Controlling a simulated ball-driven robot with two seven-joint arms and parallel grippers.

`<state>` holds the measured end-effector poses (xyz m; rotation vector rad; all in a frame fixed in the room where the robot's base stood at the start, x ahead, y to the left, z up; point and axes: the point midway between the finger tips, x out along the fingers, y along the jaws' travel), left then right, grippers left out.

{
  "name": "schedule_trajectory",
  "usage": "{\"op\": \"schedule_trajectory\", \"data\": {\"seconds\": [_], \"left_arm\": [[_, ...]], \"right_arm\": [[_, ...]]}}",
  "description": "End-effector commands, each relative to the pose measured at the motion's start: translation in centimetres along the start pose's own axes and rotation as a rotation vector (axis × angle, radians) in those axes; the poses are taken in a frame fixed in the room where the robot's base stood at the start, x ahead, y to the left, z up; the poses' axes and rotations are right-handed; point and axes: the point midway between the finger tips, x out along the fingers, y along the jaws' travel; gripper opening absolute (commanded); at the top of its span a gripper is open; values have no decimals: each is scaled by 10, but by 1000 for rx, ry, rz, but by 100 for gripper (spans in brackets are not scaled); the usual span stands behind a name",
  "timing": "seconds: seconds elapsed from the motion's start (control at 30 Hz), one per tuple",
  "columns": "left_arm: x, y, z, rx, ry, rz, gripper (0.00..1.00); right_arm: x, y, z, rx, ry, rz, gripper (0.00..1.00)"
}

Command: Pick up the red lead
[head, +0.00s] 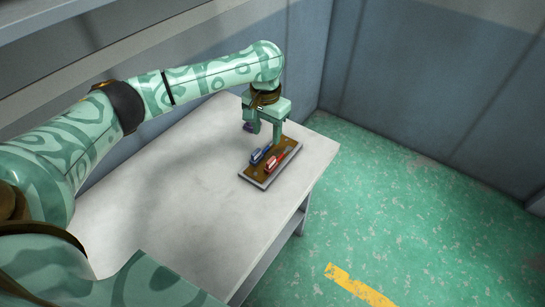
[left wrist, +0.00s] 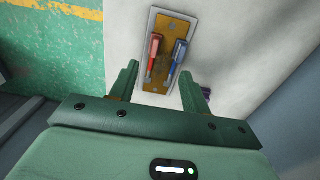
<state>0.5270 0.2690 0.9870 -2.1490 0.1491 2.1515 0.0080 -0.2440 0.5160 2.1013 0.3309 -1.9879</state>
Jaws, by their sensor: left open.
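The red lead (head: 274,162) lies on a brown board with a grey rim (head: 257,184) on the table. It also shows in the left wrist view (left wrist: 154,52), left of a blue lead (left wrist: 177,56). The blue lead (head: 259,154) lies beside it on the same board. My left gripper (head: 266,140) is open, with its fingers pointing down over the far end of the board. In the left wrist view its two fingers (left wrist: 158,88) are apart, at either side of the board's near end, and nothing is held between them. My right gripper is not in view.
The pale table (head: 165,190) is bare to the left of the board. A small purple object (head: 247,127) lies behind the gripper, partly hidden. Grey walls (head: 420,70) stand behind, and green floor (head: 400,220) lies to the right.

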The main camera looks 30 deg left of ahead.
Motion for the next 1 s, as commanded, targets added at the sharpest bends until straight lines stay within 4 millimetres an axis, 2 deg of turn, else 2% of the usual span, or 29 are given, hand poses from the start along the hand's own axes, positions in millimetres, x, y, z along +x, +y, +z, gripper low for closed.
{"op": "schedule_trajectory", "data": {"seconds": [0.03, 0.2, 0.33, 0.47, 0.6, 0.77, 1.0], "left_arm": [[23, 1, 0, 2, -5, 3, 47], [59, 1, -1, 1, -3, 2, 47], [72, 1, -1, 1, 0, 3, 47], [77, 2, -2, 1, 2, 2, 47], [98, 3, -3, 2, -2, 3, 47], [125, 4, -3, 2, -3, 2, 47], [124, 4, -3, 2, 4, 2, 47]], "right_arm": [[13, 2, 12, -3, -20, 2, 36], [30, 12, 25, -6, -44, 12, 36], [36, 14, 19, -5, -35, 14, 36], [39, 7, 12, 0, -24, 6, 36], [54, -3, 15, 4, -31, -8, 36], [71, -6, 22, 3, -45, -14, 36], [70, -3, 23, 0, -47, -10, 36]]}}
